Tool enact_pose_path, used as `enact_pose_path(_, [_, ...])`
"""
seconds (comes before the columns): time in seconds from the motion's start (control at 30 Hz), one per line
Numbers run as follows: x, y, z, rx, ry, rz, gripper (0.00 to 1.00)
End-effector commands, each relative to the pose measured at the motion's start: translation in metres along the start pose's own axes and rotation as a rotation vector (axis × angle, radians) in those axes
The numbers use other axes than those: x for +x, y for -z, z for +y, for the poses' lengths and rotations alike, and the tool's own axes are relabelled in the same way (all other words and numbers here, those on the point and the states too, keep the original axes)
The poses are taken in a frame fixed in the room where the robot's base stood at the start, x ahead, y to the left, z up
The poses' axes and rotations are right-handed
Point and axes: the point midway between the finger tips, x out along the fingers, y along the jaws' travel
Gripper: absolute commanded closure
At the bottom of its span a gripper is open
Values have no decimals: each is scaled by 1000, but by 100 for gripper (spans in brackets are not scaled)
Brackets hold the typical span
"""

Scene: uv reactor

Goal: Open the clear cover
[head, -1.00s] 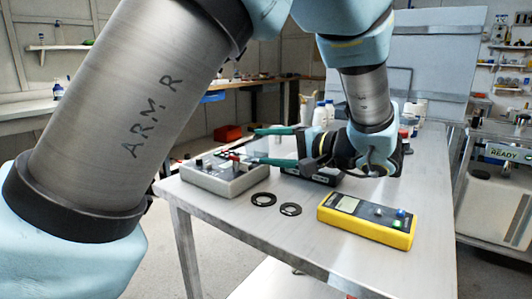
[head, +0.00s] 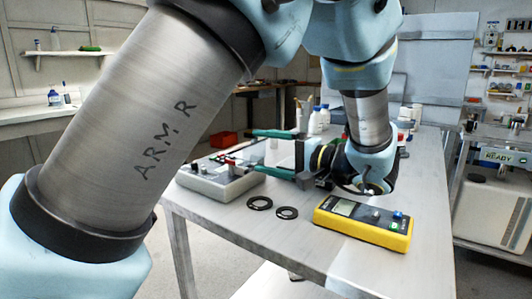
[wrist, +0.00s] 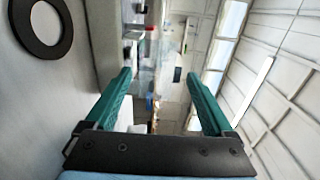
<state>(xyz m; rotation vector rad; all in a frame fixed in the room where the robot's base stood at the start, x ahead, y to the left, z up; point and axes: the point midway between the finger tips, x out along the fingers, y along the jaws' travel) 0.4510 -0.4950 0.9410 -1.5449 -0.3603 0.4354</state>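My gripper (head: 245,149) has two long green fingers spread well apart with a gap between them. It is held sideways above the table, over the back of the grey control box (head: 220,180). It also shows in the wrist view (wrist: 158,75), where nothing is clamped between the fingertips. A pale, see-through panel (head: 280,152) shows faintly between and behind the fingers; it may be the clear cover, but its edges are hard to make out. I cannot tell whether a finger touches it. My wrist and gripper body hide much of what stands behind.
A yellow meter (head: 364,222) lies at the front right of the metal table (head: 320,245). Two black rings (head: 259,203) (head: 287,213) lie between it and the grey box. The table's front is otherwise clear.

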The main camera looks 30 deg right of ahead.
Motion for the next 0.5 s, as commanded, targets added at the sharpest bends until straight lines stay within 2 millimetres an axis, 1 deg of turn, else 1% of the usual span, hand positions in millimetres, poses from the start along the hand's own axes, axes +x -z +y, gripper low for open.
enact_pose_path(0.03, [0, 0, 0, 0, 0, 0, 6])
enact_pose_path(0.07, [0, 0, 0, 0, 0, 0, 2])
enact_pose_path(0.1, [0, 0, 0, 0, 0, 0, 1])
enact_pose_path(0.33, [-1, 0, 0, -1, 0, 1, 1])
enact_pose_path(0.43, [-7, 1, 0, -1, -1, 3, 1])
enact_pose_path(0.5, [-16, 1, 0, -2, 0, 3, 1])
